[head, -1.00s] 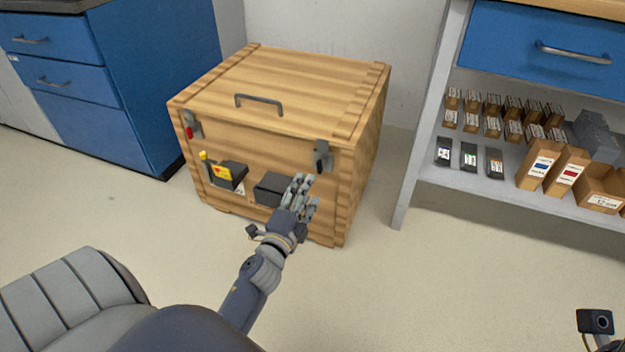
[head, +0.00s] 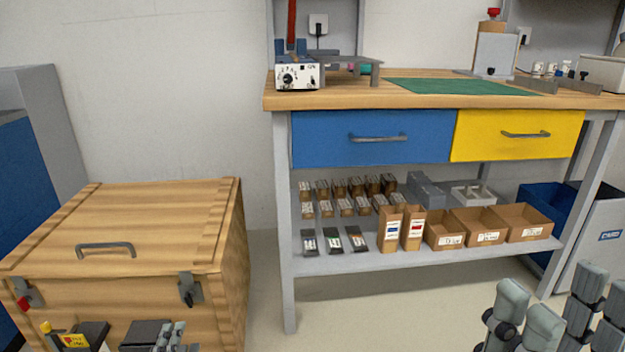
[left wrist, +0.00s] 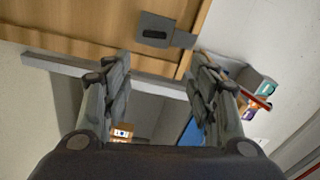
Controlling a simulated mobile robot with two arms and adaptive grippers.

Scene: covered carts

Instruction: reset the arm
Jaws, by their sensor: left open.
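A wooden surface with a dark fitting (left wrist: 155,32) shows beyond the fingertips. My right gripper (head: 552,300) rises at the bottom right corner, its fingers apart and empty. Its lower part is cut off.
The crate has a closed lid with a handle (head: 105,246) and latches. Black boxes (head: 145,334) are at its front. A workbench (head: 420,97) with blue and yellow drawers stands at the right, its lower shelf (head: 340,262) full of small boxes. Floor between crate and bench is clear.

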